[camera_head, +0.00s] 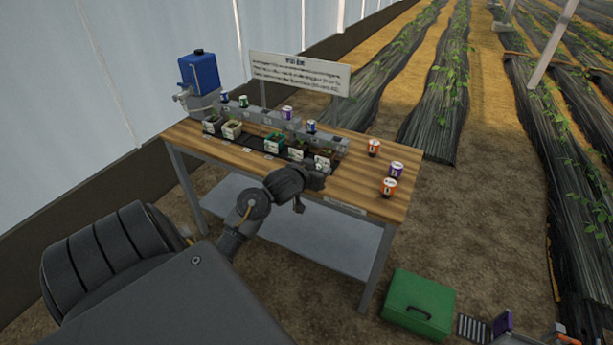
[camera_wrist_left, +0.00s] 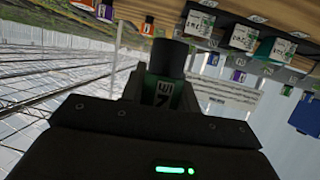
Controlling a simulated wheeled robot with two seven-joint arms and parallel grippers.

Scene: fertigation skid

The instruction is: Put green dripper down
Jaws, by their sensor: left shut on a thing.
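My left gripper (camera_head: 318,180) is above the front part of the wooden bench (camera_head: 225,155), just in front of the row of small labelled trays. It is shut on the green dripper, which shows between the fingers in the left wrist view (camera_wrist_left: 160,92) with a dark cylindrical end and a white label. In the head view the held dripper is mostly hidden by the gripper. Another green-marked dripper (camera_head: 244,101) stands on the grey stepped rack (camera_head: 262,116), with blue and purple ones. My right gripper is not in view.
Several small trays, including a teal one (camera_head: 274,143), stand before the rack. Two orange cups (camera_head: 374,147) and a purple cup (camera_head: 396,170) stand at the bench's right. A blue-topped tank (camera_head: 199,72) stands back left. A green box (camera_head: 418,303) is on the ground.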

